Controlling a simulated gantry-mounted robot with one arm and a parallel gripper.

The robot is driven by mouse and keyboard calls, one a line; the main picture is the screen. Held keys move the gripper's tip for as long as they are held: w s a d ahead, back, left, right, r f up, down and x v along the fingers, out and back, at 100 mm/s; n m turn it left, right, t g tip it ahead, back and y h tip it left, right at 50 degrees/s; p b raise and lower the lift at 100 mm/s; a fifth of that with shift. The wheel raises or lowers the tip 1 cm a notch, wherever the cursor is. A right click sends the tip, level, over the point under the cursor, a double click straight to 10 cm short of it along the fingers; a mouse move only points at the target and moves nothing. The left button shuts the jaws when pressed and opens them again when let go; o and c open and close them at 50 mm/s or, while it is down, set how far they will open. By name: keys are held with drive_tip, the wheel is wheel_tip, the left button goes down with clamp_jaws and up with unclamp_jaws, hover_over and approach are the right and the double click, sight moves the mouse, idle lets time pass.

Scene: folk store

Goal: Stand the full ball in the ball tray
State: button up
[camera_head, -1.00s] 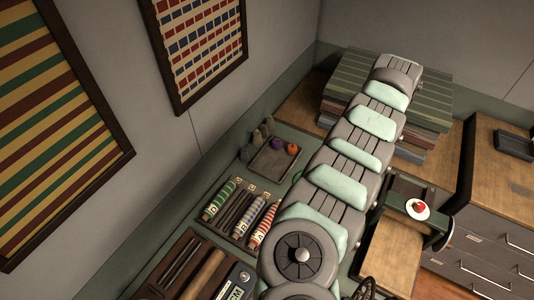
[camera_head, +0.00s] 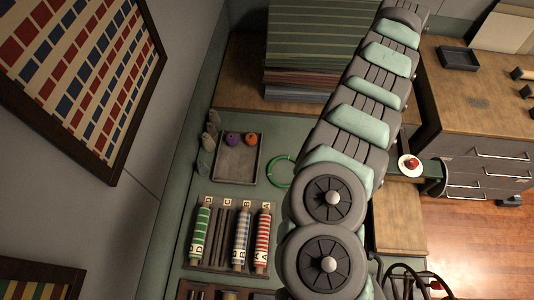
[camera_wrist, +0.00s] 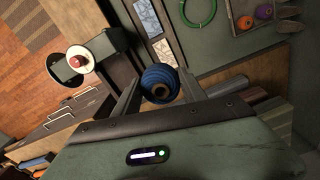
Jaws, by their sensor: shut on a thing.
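In the head view my arm hides the gripper and the blue ball. The ball tray (camera_head: 249,178) is a grey square tray left of my arm. A purple ball (camera_head: 232,139) and an orange ball (camera_head: 251,139) sit along its far edge, and its near part is bare. The tray also shows at the top right of the wrist view (camera_wrist: 236,17), well apart from the held ball.
A green ring (camera_head: 273,174) lies right of the tray. Grey cone-like pieces (camera_head: 206,150) stand left of it. A rack (camera_head: 228,267) of striped lettered rolls is nearer. A white disc with a red knob (camera_head: 410,165) sits on a bracket right of my arm. Folded cloth (camera_head: 325,45) lies behind.

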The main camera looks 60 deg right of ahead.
drive_tip(key=w+a+f+b, duration=0.2)
drive_tip(key=w+a+f, duration=0.2)
drive_tip(key=w, duration=0.6)
drive_tip(key=w+a+f+b, duration=0.3)
drive_tip(key=w+f, duration=0.1)
drive_tip(key=w, duration=0.6)
drive_tip(key=w+a+f+n+b, duration=0.1)
drive_tip(key=w+a+f+b, duration=0.2)
drive_tip(key=w+a+f, duration=0.6)
drive_tip(key=w+a+f+b, duration=0.3)
drive_tip(key=w+a, duration=0.1)
drive_tip(key=a, duration=0.6)
drive_tip(key=f+b, duration=0.2)
drive_tip(key=f, duration=0.5)
drive_tip(key=f+b, duration=0.2)
drive_tip(key=f, duration=0.6)
drive_tip(key=shift+w+a+f+b, duration=0.15)
drive_tip(key=shift+w+a+b, duration=0.05)
drive_tip(key=shift+b, duration=0.1)
drive_tip(key=shift+f, duration=2.45)
